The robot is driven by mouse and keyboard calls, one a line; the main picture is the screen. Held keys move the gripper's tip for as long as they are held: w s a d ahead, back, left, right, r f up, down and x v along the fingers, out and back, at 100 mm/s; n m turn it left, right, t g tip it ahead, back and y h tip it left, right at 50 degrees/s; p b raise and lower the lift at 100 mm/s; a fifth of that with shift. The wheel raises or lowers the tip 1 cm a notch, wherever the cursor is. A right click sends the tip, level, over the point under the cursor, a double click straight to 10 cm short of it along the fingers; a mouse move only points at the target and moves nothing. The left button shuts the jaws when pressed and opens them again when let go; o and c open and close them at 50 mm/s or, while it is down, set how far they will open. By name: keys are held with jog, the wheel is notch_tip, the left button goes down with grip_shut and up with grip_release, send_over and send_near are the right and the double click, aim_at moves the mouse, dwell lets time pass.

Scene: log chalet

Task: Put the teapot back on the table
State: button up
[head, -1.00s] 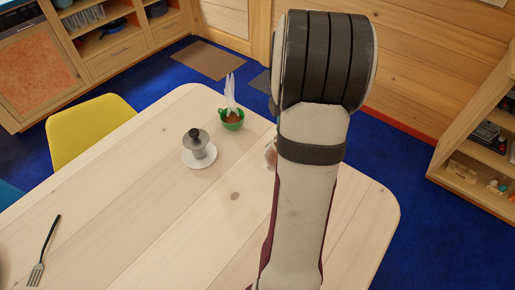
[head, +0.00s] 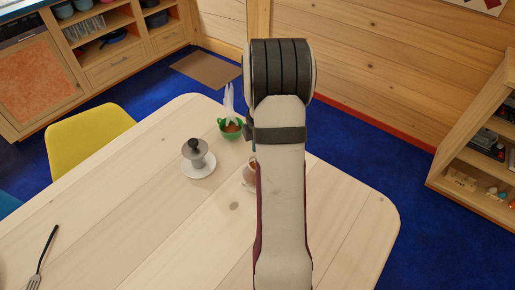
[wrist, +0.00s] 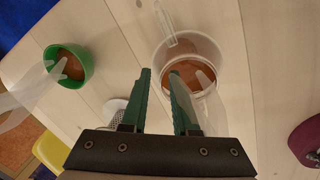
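No teapot can be made out for certain. A maroon rounded object (wrist: 305,140) is cut off at the right edge of the wrist view; I cannot tell what it is. My gripper (wrist: 160,76) is open, its two green fingers apart with nothing visible between them. The right finger overlaps a clear glass cup (wrist: 215,50) of brown drink; I cannot tell whether it touches. In the head view the glass cup (head: 249,177) is partly hidden by my arm, as is most of the gripper. The pale wooden table (head: 150,240) lies below.
A green cup (head: 231,130) of brown drink with a pale plume stands at the table's far edge. A grey metal pot-like piece (head: 196,155) with a black knob sits on a white saucer (head: 199,172). A fork (head: 45,260) lies left. The left-middle tabletop is clear.

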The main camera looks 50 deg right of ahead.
jog(key=shift+o, duration=1)
notch_tip(320, 180, up, 12)
jog(key=s, duration=0.1)
jog(key=a+r+m+y, duration=0.1)
jog(key=a+r+m, duration=0.25)
jog(key=a, duration=1.05)
jog(key=s+a+f+m+y, duration=0.1)
jog(key=s+a+m, duration=0.6)
jog(key=a, duration=0.4)
jog(key=s+a+m+g, duration=0.1)
jog(key=s+a+m, duration=0.6)
jog(key=a, duration=0.4)
jog(key=shift+s+f+g+y, duration=0.3)
jog(key=shift+s+f+y, duration=0.1)
jog(key=shift+s, duration=0.25)
